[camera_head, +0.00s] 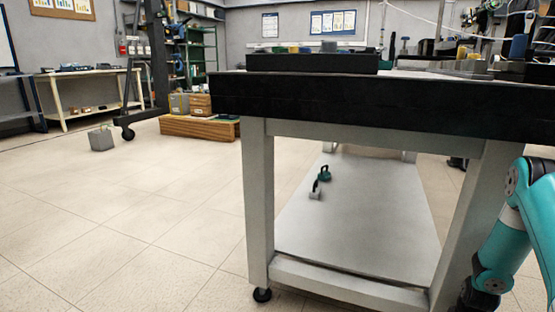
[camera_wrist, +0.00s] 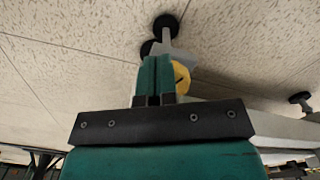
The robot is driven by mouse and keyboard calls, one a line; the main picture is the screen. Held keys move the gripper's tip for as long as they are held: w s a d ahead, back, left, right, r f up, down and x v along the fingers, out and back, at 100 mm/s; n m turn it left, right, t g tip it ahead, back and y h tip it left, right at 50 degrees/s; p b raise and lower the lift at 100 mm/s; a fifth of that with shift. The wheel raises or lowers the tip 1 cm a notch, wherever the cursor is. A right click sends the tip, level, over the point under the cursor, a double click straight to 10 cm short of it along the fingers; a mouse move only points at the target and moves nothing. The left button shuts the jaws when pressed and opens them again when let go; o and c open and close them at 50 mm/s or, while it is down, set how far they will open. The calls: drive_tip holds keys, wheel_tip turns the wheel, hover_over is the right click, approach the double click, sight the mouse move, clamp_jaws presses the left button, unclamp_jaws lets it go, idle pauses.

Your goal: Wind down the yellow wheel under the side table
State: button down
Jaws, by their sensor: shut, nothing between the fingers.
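The yellow wheel (camera_wrist: 181,79) shows in the wrist view, partly hidden behind my gripper's fingers. It sits by a grey bracket with a black caster wheel (camera_wrist: 165,25). My gripper (camera_wrist: 155,59) is shut and empty, its teal fingers side by side in front of the yellow wheel. I cannot tell whether they touch it. In the head view the side table (camera_head: 340,98) has a thick black top and pale legs. The yellow wheel and my fingertips are not visible there; my teal arm reaches down beside the table's right leg.
A black caster (camera_head: 262,294) stands under the near left leg. A grey cube (camera_head: 102,139) and a wooden crate (camera_head: 200,127) lie farther back. The floor to the left is clear.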

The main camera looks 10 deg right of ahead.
drive_tip(key=shift+w+a+f+p, duration=0.2)
drive_tip(key=shift+a+f+p, duration=0.2)
drive_tip(key=shift+f+p, duration=0.4)
drive_tip(key=shift+s+r, duration=0.1)
drive_tip(key=shift+s+r+p, duration=0.1)
drive_tip(key=shift+s+p, duration=0.15)
drive_tip(key=shift+p, duration=0.25)
wheel_tip(320, 180, up, 6)
drive_tip(key=p, duration=0.5)
drive_tip(key=shift+s, duration=0.2)
drive_tip(key=shift+d+r, duration=0.1)
